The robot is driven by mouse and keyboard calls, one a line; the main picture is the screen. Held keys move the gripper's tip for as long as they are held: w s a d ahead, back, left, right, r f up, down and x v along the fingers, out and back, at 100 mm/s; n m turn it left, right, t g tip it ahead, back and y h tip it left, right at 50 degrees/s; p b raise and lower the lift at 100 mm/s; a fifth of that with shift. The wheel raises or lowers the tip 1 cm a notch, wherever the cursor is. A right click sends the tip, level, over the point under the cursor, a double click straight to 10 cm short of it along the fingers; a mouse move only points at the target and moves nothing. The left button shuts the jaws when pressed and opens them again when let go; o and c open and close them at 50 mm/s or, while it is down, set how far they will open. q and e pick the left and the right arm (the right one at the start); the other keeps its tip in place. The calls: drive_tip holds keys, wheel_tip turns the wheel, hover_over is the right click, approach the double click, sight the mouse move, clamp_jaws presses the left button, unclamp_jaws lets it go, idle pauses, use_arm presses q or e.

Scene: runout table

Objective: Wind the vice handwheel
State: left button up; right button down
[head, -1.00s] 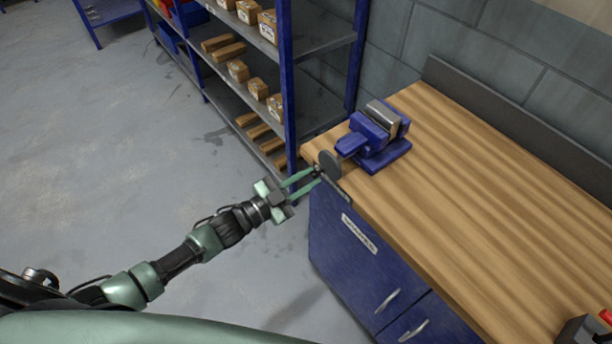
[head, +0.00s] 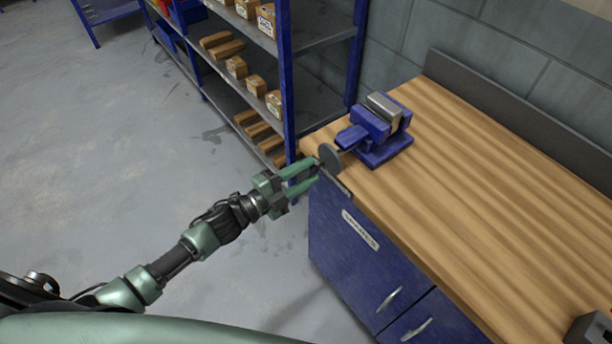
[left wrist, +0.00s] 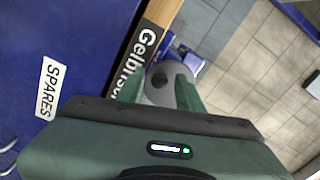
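The blue vice (head: 375,130) with grey jaws sits at the bench's near left corner. Its round grey handwheel (head: 330,157) faces the left, out past the bench edge. My left gripper (head: 318,171) is just in front of the wheel's face, its two green fingers apart around a small dark handle (head: 320,167). In the left wrist view the wheel (left wrist: 158,96) shows between and beyond the spread fingers (left wrist: 158,90). Whether a finger touches the handle cannot be told. My right gripper is not in view.
The wooden bench top (head: 470,190) is largely clear, with a dark grey object (head: 590,328) at the lower right. A blue cabinet (head: 350,265) is under it. A blue shelving rack (head: 288,80) with boxes stands close behind the gripper. Open floor lies left.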

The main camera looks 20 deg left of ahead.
use_arm(q)
drive_tip(key=m+b, duration=0.7)
drive_tip(key=m, duration=0.9)
drive_tip(key=shift+s, duration=0.1)
clamp_jaws()
drive_tip(key=shift+s+d+n+p, duration=0.15)
drive_tip(key=shift+d+n+p, duration=0.2)
drive_tip(key=shift+n, duration=0.35)
drive_tip(key=shift+n+p, duration=0.3)
drive_tip(key=shift+n, duration=0.2)
drive_tip(key=shift+s+f+n, duration=0.1)
drive_tip(key=shift+f+n, duration=0.1)
drive_tip(key=shift+n, duration=0.1)
